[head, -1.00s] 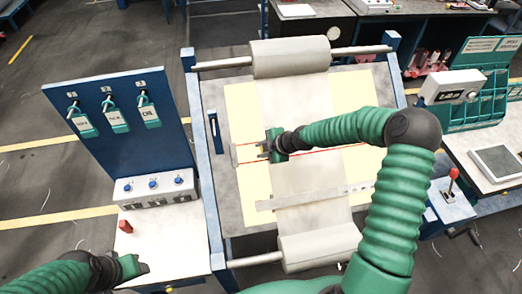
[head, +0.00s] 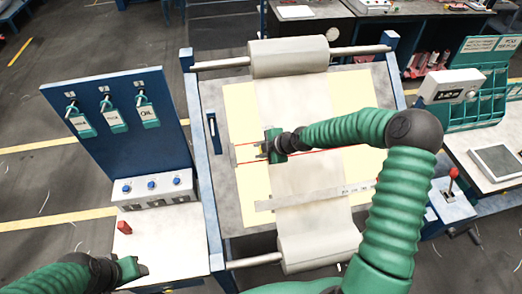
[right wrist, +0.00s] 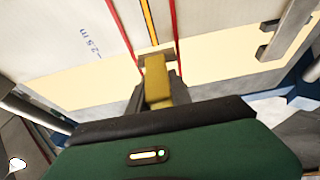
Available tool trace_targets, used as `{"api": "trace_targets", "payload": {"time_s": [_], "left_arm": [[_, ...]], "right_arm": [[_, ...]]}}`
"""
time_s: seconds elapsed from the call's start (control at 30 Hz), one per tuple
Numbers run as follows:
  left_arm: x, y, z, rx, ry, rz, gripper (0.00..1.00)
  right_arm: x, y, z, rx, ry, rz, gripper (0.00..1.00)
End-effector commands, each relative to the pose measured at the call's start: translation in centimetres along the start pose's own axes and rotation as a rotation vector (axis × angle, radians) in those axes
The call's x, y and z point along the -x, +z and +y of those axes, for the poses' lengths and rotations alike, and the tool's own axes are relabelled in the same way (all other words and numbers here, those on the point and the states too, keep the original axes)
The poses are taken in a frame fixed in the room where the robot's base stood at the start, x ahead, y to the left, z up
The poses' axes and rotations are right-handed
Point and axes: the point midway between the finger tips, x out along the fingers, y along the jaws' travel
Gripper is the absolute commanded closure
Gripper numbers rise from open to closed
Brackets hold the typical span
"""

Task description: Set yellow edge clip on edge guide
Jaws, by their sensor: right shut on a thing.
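The yellow edge clip (right wrist: 157,92) is between the fingers of my right gripper (right wrist: 158,82) in the right wrist view. The right gripper is shut on it. In the head view this gripper (head: 262,151) is over the left part of the loom bed, beside the pale cloth, and the clip shows only as a small yellow spot. A grey metal bracket (right wrist: 286,32) at the right of the wrist view may be the edge guide; I cannot be sure. I cannot tell whether the clip touches anything below. My left gripper (head: 138,268) is low over the white side table; its fingers are unclear.
The pale cloth (head: 290,100) runs between two rollers (head: 290,57). Red lines (head: 315,152) cross the bed, and a metal ruler bar (head: 285,201) lies across the cloth. A red peg (head: 124,227) stands on the side table (head: 165,250) below a blue tag panel (head: 150,85).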

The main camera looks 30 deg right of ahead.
Motion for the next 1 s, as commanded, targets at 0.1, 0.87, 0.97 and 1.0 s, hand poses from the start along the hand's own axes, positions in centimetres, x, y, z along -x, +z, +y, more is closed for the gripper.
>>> {"api": "trace_targets", "payload": {"time_s": [0.1,0.87,0.97,1.0], "left_arm": [[-0.4,0.1,0.0,0.000,0.000,0.000,0.46],[-1.3,0.3,0.0,0.000,0.000,0.000,0.46],[-1.3,0.3,0.0,0.000,0.000,0.000,0.46],[-1.3,0.3,0.0,0.000,0.000,0.000,0.46]], "right_arm": [[-0.5,0.2,-0.1,0.000,0.000,0.000,1.00],[-1.5,0.7,0.0,0.001,0.000,0.001,0.50],[-1.5,0.7,0.0,0.001,0.000,0.001,0.50],[-1.5,0.7,0.0,0.000,-0.001,0.001,0.50]]}}
